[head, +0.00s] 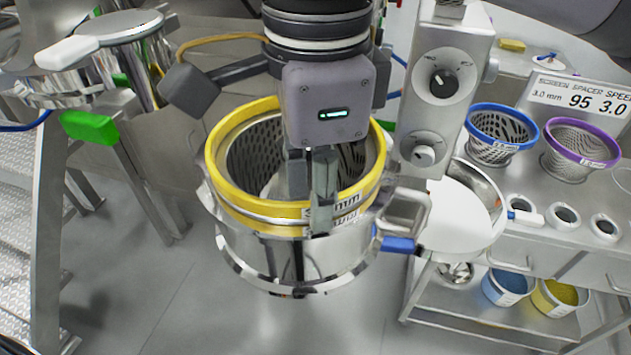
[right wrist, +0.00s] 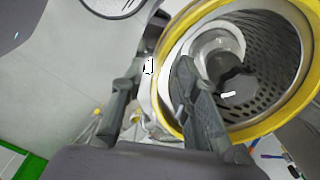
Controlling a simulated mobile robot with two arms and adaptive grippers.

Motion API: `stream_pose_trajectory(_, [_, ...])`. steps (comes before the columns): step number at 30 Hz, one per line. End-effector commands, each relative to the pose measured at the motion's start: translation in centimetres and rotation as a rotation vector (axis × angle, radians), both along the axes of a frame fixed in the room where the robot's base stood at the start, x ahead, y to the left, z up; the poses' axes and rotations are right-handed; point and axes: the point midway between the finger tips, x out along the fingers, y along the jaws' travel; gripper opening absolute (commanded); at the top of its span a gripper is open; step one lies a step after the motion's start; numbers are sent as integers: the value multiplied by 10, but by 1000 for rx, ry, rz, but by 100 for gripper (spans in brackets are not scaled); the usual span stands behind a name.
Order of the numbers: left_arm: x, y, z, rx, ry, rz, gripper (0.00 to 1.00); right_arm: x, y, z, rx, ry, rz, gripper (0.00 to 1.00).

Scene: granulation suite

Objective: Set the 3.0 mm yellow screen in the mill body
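The yellow-rimmed screen (head: 220,150) is upright in the mouth of the steel mill body (head: 275,258), its perforated wall down inside. Its rim stands at the body's flange, and a yellow reflection shows in the steel below. I cannot tell whether it rests fully on its seat. My right gripper (head: 312,205) straddles the near rim, one finger inside and one outside. In the right wrist view the yellow rim (right wrist: 305,25) passes between the fingers (right wrist: 158,85), which stand apart with a gap beside the wall. My left gripper is not in view.
A trolley at right carries blue (head: 500,110) and purple (head: 580,140) screens and a sign (head: 580,98). Blue (head: 508,283) and yellow (head: 560,295) containers stand on its lower shelf. A blue-handled clamp (head: 397,244) is beside the body. A green-handled frame (head: 90,127) stands left.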

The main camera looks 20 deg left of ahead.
Motion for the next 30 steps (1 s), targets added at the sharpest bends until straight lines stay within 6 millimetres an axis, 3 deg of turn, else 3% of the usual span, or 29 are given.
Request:
stream_pose_trajectory(8, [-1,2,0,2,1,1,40,0,0,10,0,-1,-2,28])
stream_pose_trajectory(21, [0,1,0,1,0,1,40,-2,0,97,0,-1,-1,28])
stream_pose_trajectory(30, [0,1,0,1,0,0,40,-2,-1,120,0,0,0,28])
